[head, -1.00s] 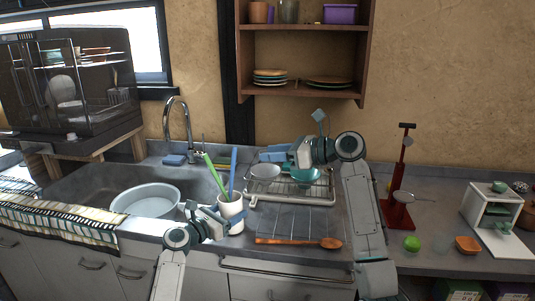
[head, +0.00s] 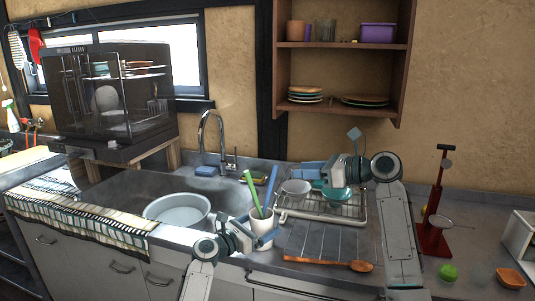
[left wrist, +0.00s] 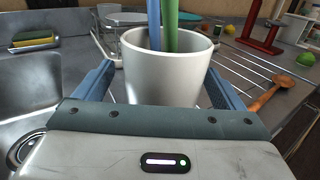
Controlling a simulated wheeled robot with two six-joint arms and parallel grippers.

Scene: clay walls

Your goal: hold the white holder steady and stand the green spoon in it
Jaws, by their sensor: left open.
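The white holder (head: 263,226) stands upright on the counter right of the sink. The green spoon (head: 252,192) stands in it, leaning left, beside a blue utensil (head: 268,197). Their lower ends are hidden inside the holder. My left gripper (head: 252,238) is open, with a finger on each side of the holder; the left wrist view shows the holder (left wrist: 168,75) between them. Whether the fingers touch it is unclear. My right gripper (head: 312,169) is above the dish rack, apart from the spoon and holding nothing visible; its jaw opening is unclear.
A dish rack (head: 345,214) with a white bowl (head: 296,188) and a teal bowl (head: 336,194) is behind right of the holder. A wooden spoon (head: 345,264) lies in front. A basin (head: 178,211) is in the sink. A red stand (head: 433,232) is at right.

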